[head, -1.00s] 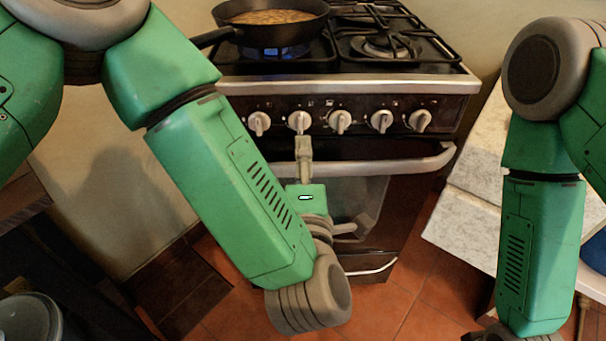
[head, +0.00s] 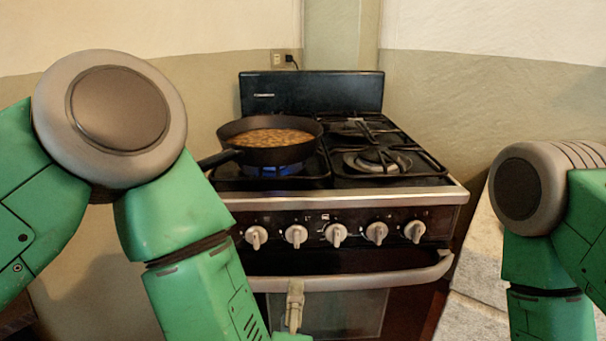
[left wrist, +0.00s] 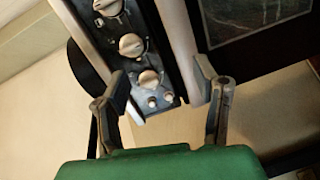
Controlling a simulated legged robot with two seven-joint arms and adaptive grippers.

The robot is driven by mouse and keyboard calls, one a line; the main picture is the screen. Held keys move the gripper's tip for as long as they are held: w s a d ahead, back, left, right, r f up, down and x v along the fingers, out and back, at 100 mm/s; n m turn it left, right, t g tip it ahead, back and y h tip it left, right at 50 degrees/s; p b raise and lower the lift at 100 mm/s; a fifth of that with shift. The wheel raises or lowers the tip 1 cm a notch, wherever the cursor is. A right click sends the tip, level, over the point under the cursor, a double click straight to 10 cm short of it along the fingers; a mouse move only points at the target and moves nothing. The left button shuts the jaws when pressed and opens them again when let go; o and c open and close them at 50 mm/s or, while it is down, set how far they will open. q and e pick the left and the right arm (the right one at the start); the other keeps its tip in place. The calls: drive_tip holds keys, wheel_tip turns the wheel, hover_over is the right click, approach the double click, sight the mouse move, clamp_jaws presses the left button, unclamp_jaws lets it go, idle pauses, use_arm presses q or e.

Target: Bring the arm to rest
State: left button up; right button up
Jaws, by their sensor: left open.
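My left gripper (head: 294,305) is low in the head view, in front of the oven door handle (head: 400,275) and below the row of stove knobs (head: 336,235). In the left wrist view its two fingers (left wrist: 162,95) stand wide apart with nothing held between them. Stove knobs (left wrist: 131,45) show beyond the fingers. Whether a finger touches the oven handle cannot be told. My right arm shows at the right edge of the head view, but its gripper is out of frame.
A dark frying pan (head: 232,148) with brown food sits on the stove's (head: 350,198) left burner over a blue flame; its handle points left. The right burners (head: 378,160) are empty. A pale stone counter (head: 470,300) stands right of the stove.

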use_arm(q)
drive_tip(key=s+a+f+m+g+h+p, duration=0.1)
drive_tip(key=s+a+f+m+g+p, duration=0.25)
drive_tip(key=a+f+m+g, duration=0.6)
drive_tip(key=s+a+f+m+g, duration=0.3)
drive_tip(key=s+a+f, duration=0.2)
drive_tip(key=s+a, duration=0.3)
drive_tip(key=s+a+f+m+g+y+p, duration=0.1)
drive_tip(key=s+a+f+m+g, duration=0.2)
drive_tip(key=s+a, duration=0.6)
wheel_tip(320, 180, down, 2)
drive_tip(key=shift+s+f+m, duration=0.15)
drive_tip(key=shift+s+m, duration=0.4)
drive_tip(key=shift+s, duration=0.1)
